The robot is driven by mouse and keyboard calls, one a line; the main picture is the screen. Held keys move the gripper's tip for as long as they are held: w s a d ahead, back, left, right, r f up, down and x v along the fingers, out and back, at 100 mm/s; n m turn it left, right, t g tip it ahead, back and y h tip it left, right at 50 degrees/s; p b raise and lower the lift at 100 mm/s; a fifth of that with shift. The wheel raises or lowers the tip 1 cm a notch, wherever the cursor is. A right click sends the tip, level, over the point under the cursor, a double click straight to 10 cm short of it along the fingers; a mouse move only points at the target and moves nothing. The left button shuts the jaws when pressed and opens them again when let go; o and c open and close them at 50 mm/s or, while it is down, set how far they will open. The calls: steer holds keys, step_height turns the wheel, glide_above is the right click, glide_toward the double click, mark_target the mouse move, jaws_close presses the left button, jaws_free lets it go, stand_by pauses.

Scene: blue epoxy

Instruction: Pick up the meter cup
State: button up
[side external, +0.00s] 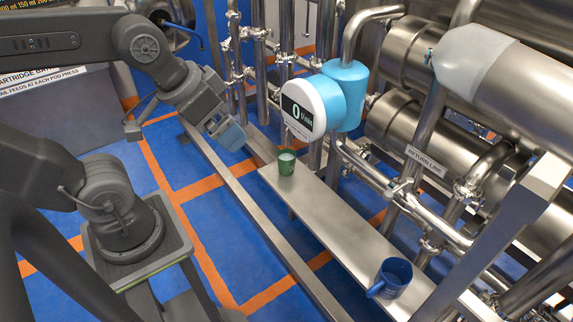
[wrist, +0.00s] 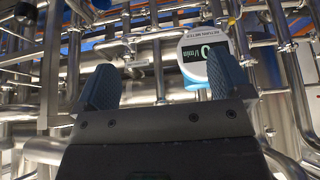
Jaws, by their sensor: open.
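A green cup (side external: 286,162) stands upright on the metal shelf (side external: 325,205), just below the round flow meter (side external: 312,105); it appears to be the meter cup, though no label on it is readable. My gripper (side external: 231,137) is up and left of the green cup, clearly apart from it. In the wrist view my gripper (wrist: 160,88) shows two blue fingers spread wide with nothing between them. The meter (wrist: 205,60) also shows there, behind the right finger. No cup is visible in the wrist view.
A blue cup (side external: 391,278) with its handle to the left stands at the shelf's near end. Pipes (side external: 385,165) and large steel tanks (side external: 430,130) crowd the shelf's right side. The shelf between the cups is clear. A metal rail (side external: 250,215) runs along its left.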

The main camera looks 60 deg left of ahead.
steer(key=shift+o, duration=0.2)
steer(key=w+a+f+n+y, duration=0.1)
steer(key=w+a+f, duration=0.35)
steer(key=w, duration=0.35)
steer(key=n+t+y, duration=0.1)
steer(key=n+t, duration=0.1)
steer(key=t, duration=0.3)
glide_toward(282, 165)
steer(key=d+r, duration=0.7)
steer(key=s+a+f+n+t+y, duration=0.1)
steer(key=a+f+t+y, duration=0.1)
steer(key=f, duration=0.3)
steer(key=s+a+f+t+y, duration=0.2)
steer(key=f, duration=0.3)
steer(key=x, duration=0.8)
steer(key=shift+d, duration=0.15)
steer(key=shift+f+x, duration=0.15)
steer(key=shift+x, duration=1.3)
steer(key=shift+f+x, duration=0.1)
steer(key=shift+x, duration=1.35)
steer(key=shift+s, duration=0.1)
steer(key=shift+c, duration=0.3)
